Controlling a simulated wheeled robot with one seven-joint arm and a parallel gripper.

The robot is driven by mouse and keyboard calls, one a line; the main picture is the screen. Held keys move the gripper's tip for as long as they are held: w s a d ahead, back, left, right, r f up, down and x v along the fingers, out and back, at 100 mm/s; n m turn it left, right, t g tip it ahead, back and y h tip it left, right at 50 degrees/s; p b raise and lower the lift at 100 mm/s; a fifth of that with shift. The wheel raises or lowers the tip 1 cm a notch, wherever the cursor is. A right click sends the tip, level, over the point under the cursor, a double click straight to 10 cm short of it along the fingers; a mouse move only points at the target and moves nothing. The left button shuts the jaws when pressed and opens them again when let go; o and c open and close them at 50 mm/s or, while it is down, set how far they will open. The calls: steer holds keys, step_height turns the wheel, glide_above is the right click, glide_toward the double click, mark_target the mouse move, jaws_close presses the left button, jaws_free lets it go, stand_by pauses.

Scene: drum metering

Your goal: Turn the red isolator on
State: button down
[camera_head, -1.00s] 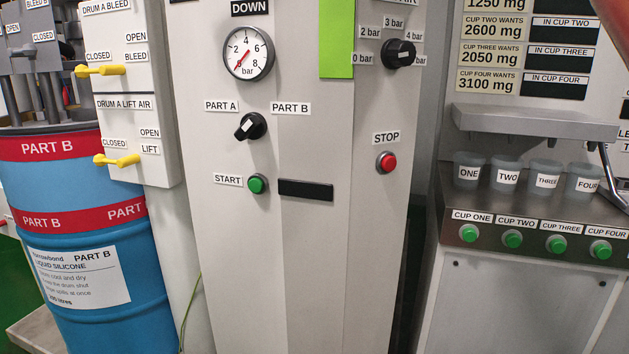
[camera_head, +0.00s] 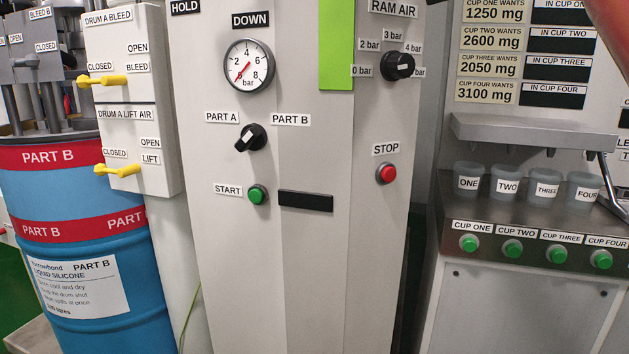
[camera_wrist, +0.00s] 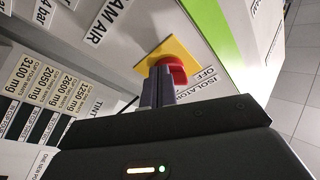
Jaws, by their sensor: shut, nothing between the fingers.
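The red isolator (camera_wrist: 176,70) is a red rotary handle on a yellow square plate (camera_wrist: 170,48) in the wrist view. The words ISOLATOR and OFF are printed beside it; whether the handle stands at on or off I cannot tell. My gripper (camera_wrist: 157,84) is shut with its fingers together and nothing between them. The fingertips are right beside the red handle and cover part of it and of the plate; whether they touch it I cannot tell. The head view shows neither the isolator nor my gripper.
The head view shows the grey cabinet (camera_head: 310,260) with a pressure gauge (camera_head: 249,65), black selector (camera_head: 250,138), green START button (camera_head: 257,194), red STOP button (camera_head: 386,173) and RAM AIR knob (camera_head: 398,66). Yellow-handled valves (camera_head: 118,170) and a blue drum (camera_head: 105,265) stand left, cups (camera_head: 468,178) right.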

steer(key=shift+s+a, duration=0.1)
steer(key=shift+a, duration=0.05)
steer(key=shift+s+a+r, duration=0.3)
steer(key=shift+a+r, duration=0.2)
steer(key=shift+a, duration=0.1)
steer(key=shift+a, duration=0.1)
stand_by(0.5)
steer(key=r+b+v, duration=0.1)
steer(key=v, duration=0.5)
stand_by(0.4)
steer(key=shift+s, duration=0.1)
